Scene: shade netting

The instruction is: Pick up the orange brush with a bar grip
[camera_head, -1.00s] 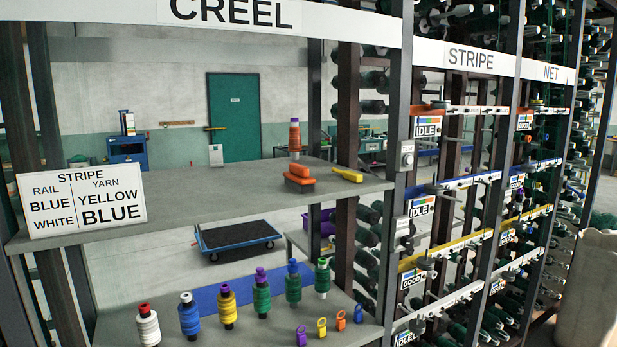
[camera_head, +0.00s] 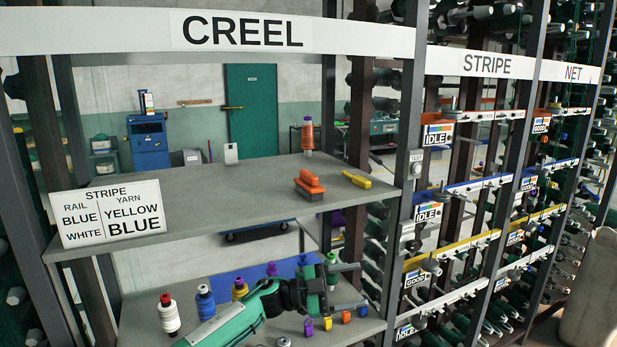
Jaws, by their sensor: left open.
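The orange brush (camera_head: 309,184) with a bar grip lies on the upper grey shelf (camera_head: 215,205), right of the shelf's middle. It has a dark bristle side facing down. My left gripper (camera_head: 359,285) is open and empty, its two fingers pointing right. In the picture it is below the upper shelf, over the right part of the lower shelf, and well apart from the brush. My right gripper does not show.
A yellow-handled tool (camera_head: 357,180) lies right of the brush, and an orange spool (camera_head: 307,136) stands behind. A sign (camera_head: 108,213) stands at the shelf's left end. Several yarn spools stand on the lower shelf. A dark post (camera_head: 400,200) bounds the right.

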